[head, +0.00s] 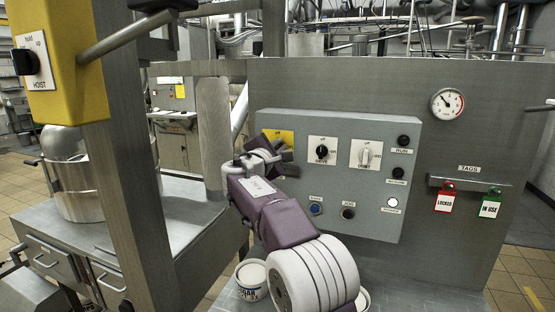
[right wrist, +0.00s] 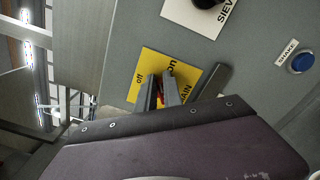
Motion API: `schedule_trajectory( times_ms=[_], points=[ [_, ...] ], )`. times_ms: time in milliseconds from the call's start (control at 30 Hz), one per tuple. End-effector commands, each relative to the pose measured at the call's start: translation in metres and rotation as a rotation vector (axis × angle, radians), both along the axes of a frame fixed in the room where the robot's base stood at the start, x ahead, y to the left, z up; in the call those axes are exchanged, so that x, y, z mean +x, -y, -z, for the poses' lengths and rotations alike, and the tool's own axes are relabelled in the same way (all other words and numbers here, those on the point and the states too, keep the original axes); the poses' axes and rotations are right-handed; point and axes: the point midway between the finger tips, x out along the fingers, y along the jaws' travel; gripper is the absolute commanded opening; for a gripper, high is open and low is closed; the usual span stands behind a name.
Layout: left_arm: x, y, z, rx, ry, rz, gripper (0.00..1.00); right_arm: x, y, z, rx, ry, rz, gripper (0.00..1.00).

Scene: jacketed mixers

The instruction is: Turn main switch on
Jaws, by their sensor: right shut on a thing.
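The main switch sits on a yellow plate (head: 285,136) at the upper left of the grey control panel (head: 400,225). In the right wrist view the yellow plate (right wrist: 152,63) reads "off", "on" and part of "MAIN". My right gripper (head: 280,154) is at this plate, and its fingers (right wrist: 164,90) are shut on the switch knob. Only a small red bit of the main switch (right wrist: 160,97) shows between the fingers, so I cannot tell which way it points. My left gripper is not in view.
Right of the plate are a black knob (head: 322,150), a light knob (head: 366,155) and several round buttons. A blue button (head: 315,208) is below. A gauge (head: 447,103) and red and green tags hang further right. A yellow hoist box (head: 60,60) stands at left.

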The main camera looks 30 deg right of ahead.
Motion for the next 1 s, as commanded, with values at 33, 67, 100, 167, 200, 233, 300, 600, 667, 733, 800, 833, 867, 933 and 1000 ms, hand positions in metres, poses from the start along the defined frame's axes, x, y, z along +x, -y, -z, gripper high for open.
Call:
schedule_trajectory(
  times_ms=[33, 67, 100, 167, 200, 233, 300, 600, 667, 733, 800, 833, 867, 933, 1000],
  points=[
    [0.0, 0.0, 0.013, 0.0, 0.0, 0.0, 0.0, 0.0, 0.0, 0.008, 0.027, 0.032, 0.0, 0.0],
    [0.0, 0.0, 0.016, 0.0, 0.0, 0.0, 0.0, 0.0, 0.001, 0.008, 0.047, 0.053, 0.001, 0.0],
    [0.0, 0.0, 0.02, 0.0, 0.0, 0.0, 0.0, -0.001, 0.001, 0.009, 0.07, 0.082, 0.0, 0.0],
    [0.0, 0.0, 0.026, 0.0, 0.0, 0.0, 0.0, -0.001, 0.001, 0.009, 0.107, 0.124, 0.001, 0.0],
    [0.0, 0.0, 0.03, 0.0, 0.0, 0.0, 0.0, -0.001, 0.001, 0.01, 0.13, 0.151, 0.0, 0.0],
    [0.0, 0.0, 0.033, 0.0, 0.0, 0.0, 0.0, -0.001, 0.001, 0.01, 0.148, 0.172, 0.0, 0.0],
    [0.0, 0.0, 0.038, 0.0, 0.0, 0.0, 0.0, -0.001, 0.001, 0.01, 0.185, 0.217, 0.0, 0.0],
    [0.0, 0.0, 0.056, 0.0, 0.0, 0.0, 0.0, -0.002, 0.002, 0.012, 0.319, 0.372, 0.0, 0.0],
    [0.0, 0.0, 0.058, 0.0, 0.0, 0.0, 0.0, -0.002, 0.002, 0.012, 0.338, 0.392, 0.0, 0.0],
    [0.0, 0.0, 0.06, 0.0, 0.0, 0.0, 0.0, -0.002, 0.002, 0.012, 0.357, 0.416, 0.0, 0.0],
    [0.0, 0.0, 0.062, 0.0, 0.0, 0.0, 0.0, -0.002, 0.002, 0.012, 0.372, 0.432, 0.0, 0.0],
    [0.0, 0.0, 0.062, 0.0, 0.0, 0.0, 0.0, -0.002, 0.002, 0.012, 0.378, 0.439, 0.0, 0.0],
    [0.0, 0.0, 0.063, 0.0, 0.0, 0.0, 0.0, -0.002, 0.002, 0.012, 0.382, 0.444, 0.0, 0.0],
    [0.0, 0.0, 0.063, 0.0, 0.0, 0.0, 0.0, -0.002, 0.002, 0.012, 0.392, 0.456, 0.0, 0.0],
    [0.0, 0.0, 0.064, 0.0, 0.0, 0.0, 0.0, -0.002, 0.002, 0.012, 0.398, 0.462, 0.0, 0.0]
  ],
)
